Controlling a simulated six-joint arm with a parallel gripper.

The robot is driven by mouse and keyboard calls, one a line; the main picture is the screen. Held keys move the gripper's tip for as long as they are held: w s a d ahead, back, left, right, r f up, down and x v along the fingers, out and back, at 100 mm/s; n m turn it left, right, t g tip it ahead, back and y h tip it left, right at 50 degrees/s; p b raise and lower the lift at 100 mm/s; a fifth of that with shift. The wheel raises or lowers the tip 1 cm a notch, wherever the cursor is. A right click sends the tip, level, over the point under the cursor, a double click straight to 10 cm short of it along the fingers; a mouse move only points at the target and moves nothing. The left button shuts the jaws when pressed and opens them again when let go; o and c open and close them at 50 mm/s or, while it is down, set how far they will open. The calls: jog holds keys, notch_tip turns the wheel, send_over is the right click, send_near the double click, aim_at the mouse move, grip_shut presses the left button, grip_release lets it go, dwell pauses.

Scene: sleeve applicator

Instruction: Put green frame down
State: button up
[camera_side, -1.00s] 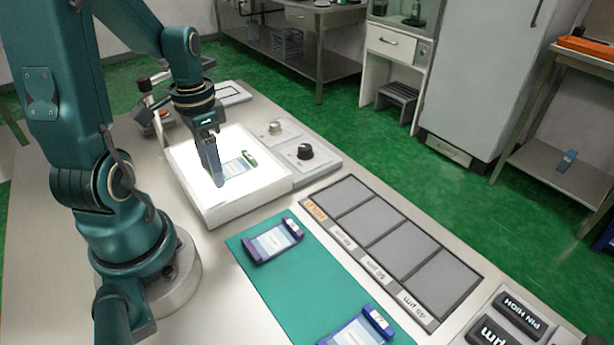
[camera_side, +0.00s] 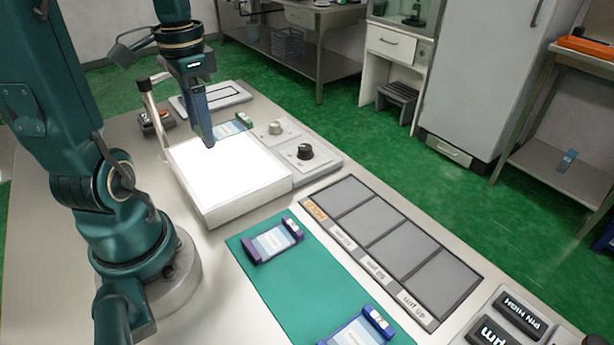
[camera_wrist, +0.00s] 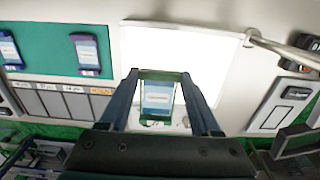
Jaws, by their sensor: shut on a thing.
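The green frame (camera_side: 232,126) holds a pale blue-and-white insert. It also shows in the wrist view (camera_wrist: 157,97), upright in the picture between my two fingers. My gripper (camera_side: 209,141) is shut on it, with one finger along each side in the wrist view (camera_wrist: 158,80). In the side view my near finger hides part of the frame. The frame appears raised near the far edge of the lit white light box (camera_side: 228,172). The exact gap below it cannot be told.
A teal mat (camera_side: 285,290) carries two purple-blue frames (camera_side: 273,241). Beside it is a rack with several grey, labelled slots (camera_side: 397,249). Two knobs (camera_side: 304,152) stand right of the light box. A flat tray (camera_side: 212,97) lies behind it. The lit top is clear.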

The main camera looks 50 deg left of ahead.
jog(key=shift+r+n, duration=0.3)
jog(key=shift+r, duration=0.35)
jog(key=shift+n, duration=0.4)
jog(key=shift+w+d+f+n, duration=0.1)
jog(key=shift+n, duration=0.3)
jog(key=w+d+f+n, duration=0.1)
jog(key=w+d, duration=0.1)
jog(key=d, duration=0.4)
jog(key=m, duration=0.3)
send_over(287, 302)
notch_tip(287, 302, down, 8)
jog(key=shift+f, duration=2.3)
jog(key=shift+f, duration=0.15)
